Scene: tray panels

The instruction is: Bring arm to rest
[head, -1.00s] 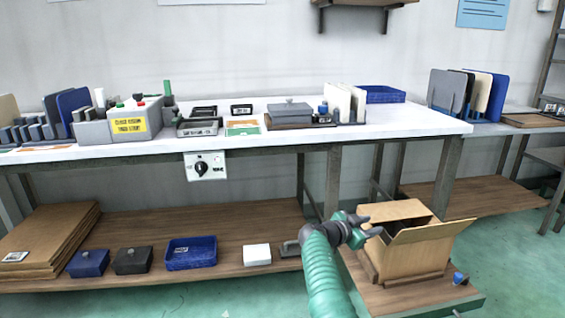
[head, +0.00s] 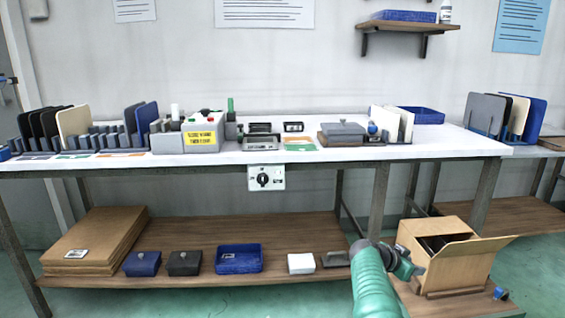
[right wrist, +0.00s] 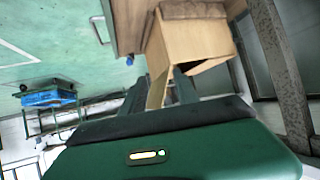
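My right arm (head: 372,283) comes up from the bottom of the head view, in front of the low shelf. My right gripper (head: 408,268) is at the left side of an open cardboard box (head: 465,266), and no object shows in it. In the right wrist view the two dark fingers (right wrist: 166,90) stand apart, with the box (right wrist: 190,47) beyond them. I cannot tell whether they touch it. My left arm and gripper are out of view.
Green floor is free in front.

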